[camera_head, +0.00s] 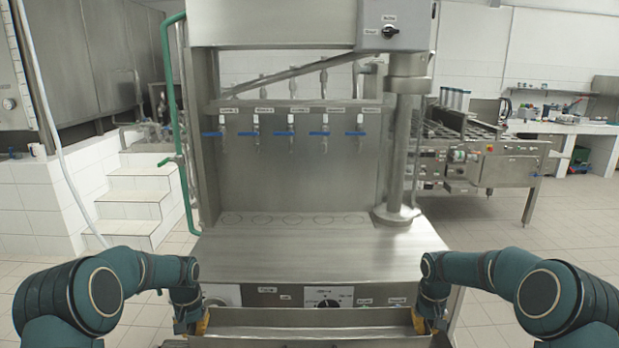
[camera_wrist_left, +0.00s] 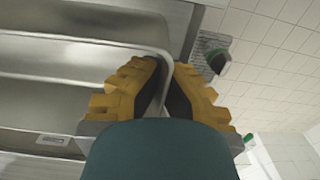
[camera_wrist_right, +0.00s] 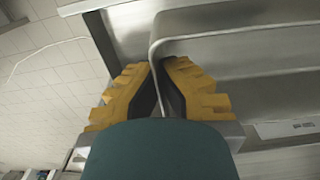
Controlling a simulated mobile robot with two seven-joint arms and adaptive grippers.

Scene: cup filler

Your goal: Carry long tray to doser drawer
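The long tray (camera_head: 310,317) is grey metal and spans the bottom of the head view, in front of the filler's control panel. My left gripper (camera_head: 202,322) is at its left end, and my right gripper (camera_head: 419,322) is at its right end. In the left wrist view, the yellow fingers (camera_wrist_left: 166,75) close on either side of the tray's end wall (camera_wrist_left: 163,57). In the right wrist view, the other yellow fingers (camera_wrist_right: 157,75) likewise pinch its opposite end wall (camera_wrist_right: 154,52). I cannot make out for certain which part is the doser drawer.
The filler's bare metal worktop (camera_head: 310,255) lies beyond the tray, with faint circles under several blue-handled taps (camera_head: 291,133). A thick post (camera_head: 397,150) stands at its right, a green pipe (camera_head: 172,110) at its left. White steps (camera_head: 132,190) and a machine (camera_head: 470,155) stand further back.

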